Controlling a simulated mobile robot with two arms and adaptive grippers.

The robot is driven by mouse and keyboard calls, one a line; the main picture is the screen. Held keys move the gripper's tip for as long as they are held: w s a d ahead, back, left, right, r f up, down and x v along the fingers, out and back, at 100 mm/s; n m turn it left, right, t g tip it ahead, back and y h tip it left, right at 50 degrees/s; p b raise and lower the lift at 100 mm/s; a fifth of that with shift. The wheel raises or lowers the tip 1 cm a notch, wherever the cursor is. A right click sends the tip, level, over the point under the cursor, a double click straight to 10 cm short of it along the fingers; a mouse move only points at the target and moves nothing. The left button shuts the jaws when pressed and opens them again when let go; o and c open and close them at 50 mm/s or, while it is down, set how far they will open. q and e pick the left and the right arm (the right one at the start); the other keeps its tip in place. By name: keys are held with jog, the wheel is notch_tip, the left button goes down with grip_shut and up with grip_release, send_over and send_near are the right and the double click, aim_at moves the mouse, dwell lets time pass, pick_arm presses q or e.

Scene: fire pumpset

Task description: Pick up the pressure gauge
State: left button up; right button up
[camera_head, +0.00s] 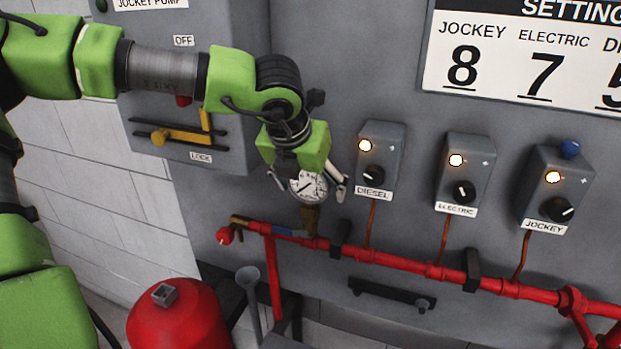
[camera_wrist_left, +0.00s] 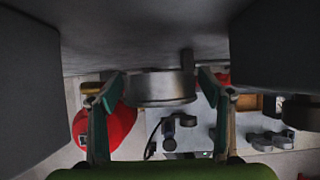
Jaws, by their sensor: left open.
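The pressure gauge (camera_head: 308,187) has a round white dial and sits on a brass stem above the left end of the red pipe. My left gripper (camera_head: 311,183) is at the gauge, with one finger on each side of it. In the left wrist view the gauge's metal body (camera_wrist_left: 160,88) is between the two fingertips of my left gripper (camera_wrist_left: 161,88). The fingers are open; whether either one touches the gauge cannot be told. My right gripper is in neither view.
The red pipe (camera_head: 400,263) runs along the grey panel. Switch boxes marked DIESEL (camera_head: 381,150), ELECTRIC (camera_head: 468,170) and JOCKEY (camera_head: 552,190) stand to the right. A yellow lever (camera_head: 180,137) is at the left. A red tank (camera_head: 180,318) stands below.

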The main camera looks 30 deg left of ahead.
pick_arm(q)
jog(key=shift+s, duration=0.1)
jog(key=c, duration=1.4)
jog(key=shift+o, duration=0.2)
jog(key=shift+r, duration=0.1)
